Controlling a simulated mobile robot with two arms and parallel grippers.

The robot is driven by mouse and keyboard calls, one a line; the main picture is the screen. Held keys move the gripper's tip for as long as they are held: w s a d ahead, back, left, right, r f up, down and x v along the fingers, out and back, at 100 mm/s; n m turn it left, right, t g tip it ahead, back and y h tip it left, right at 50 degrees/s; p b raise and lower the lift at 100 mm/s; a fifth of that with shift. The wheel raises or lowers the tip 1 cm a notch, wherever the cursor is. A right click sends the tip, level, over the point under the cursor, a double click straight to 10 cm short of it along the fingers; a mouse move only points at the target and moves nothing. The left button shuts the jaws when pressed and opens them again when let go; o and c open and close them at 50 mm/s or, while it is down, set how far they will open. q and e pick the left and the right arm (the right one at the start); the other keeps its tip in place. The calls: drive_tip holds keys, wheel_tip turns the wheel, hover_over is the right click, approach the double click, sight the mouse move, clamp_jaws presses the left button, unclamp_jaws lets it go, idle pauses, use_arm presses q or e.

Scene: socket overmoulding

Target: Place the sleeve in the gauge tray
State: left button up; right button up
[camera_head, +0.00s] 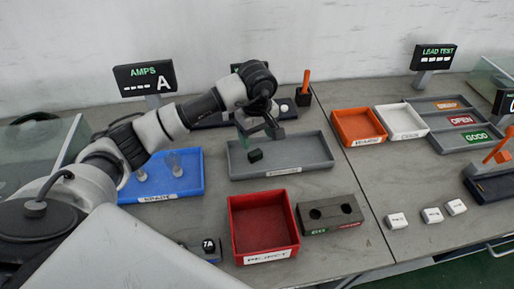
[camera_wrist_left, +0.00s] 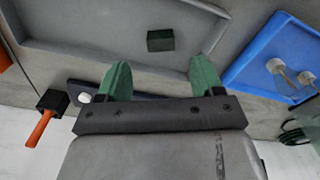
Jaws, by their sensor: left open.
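A small dark block (camera_head: 255,155), apparently the sleeve, lies on the floor of a long grey tray (camera_head: 232,163). The tray's front label is too small to read, so I cannot be sure it is the gauge tray. In the left wrist view, the block (camera_wrist_left: 161,40) looks dark green and lies beyond the fingertips, apart from them. My left gripper (camera_head: 260,134) is over the tray, above the block, with its green fingers pointing down. Its fingers (camera_wrist_left: 160,68) are spread wide with nothing between them. My right gripper does not show.
A blue tray (camera_head: 190,183) with clear pieces stands left of the grey tray. A red bin (camera_head: 236,228) and a two-hole block (camera_head: 346,215) stand in front. An orange-handled tool (camera_head: 305,88) stands behind. Orange (camera_head: 345,128) and white (camera_head: 402,120) trays are on the right.

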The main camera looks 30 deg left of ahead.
use_arm(q)
wheel_tip(320, 180, up, 5)
drive_tip(key=shift+f, duration=0.1)
